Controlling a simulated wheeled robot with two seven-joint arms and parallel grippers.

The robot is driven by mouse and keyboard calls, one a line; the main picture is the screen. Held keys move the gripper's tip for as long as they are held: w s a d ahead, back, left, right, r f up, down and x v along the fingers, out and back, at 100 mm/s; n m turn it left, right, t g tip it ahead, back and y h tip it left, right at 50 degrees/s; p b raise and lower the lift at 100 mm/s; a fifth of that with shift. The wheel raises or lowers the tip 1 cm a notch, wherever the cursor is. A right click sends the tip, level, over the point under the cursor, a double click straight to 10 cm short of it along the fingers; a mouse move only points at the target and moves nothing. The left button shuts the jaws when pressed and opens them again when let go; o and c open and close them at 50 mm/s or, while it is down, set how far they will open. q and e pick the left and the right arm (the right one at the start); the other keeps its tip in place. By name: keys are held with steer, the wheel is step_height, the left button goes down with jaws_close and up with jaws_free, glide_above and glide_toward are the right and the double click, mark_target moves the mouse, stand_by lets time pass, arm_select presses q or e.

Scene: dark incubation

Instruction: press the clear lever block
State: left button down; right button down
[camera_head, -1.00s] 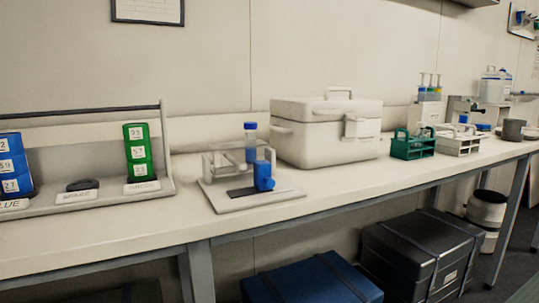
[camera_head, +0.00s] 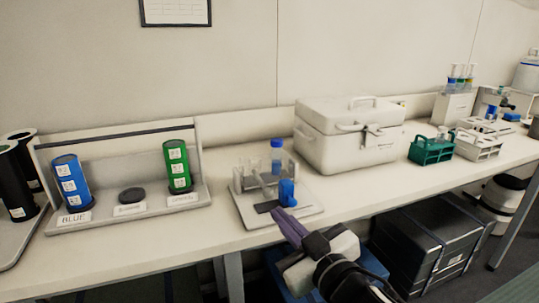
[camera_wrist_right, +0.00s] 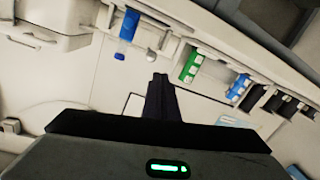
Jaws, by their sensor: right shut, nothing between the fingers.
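A clear block-like fixture (camera_head: 246,178) stands on a pale base plate (camera_head: 250,217) on the bench. A blue-capped tube (camera_head: 277,157) stands upright at its back, and a blue part (camera_head: 287,192) is at its front right. Which piece is the lever is hard to tell. A dark flat patch (camera_head: 266,206) lies on the plate's front. My right gripper (camera_head: 280,214) is shut and empty, its tips close to the plate's front edge; contact cannot be told. In the right wrist view, its shut fingers (camera_wrist_right: 158,80) point toward the fixture area, with the blue-capped tube (camera_wrist_right: 130,24) beyond. My left gripper is not in view.
Left of the fixture, a grey rack (camera_head: 140,208) holds a blue tube block (camera_head: 72,180), a green one (camera_head: 178,165) and a dark puck (camera_head: 132,195). A white cooler box (camera_head: 345,150) stands to the right, then a green rack (camera_head: 430,151). Dark cases sit below the bench.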

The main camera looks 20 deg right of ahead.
steer(key=shift+t, duration=0.4)
steer(key=r, duration=0.4)
steer(key=shift+w+d+r, duration=0.25)
steer(key=shift+w+r, duration=0.05)
steer(key=shift+w, duration=0.1)
steer(key=w+f+p, duration=0.1)
steer(key=w+f, duration=0.2)
steer(key=w, duration=0.5)
steer(key=shift+w+f, duration=0.3)
steer(key=shift+w, duration=0.1)
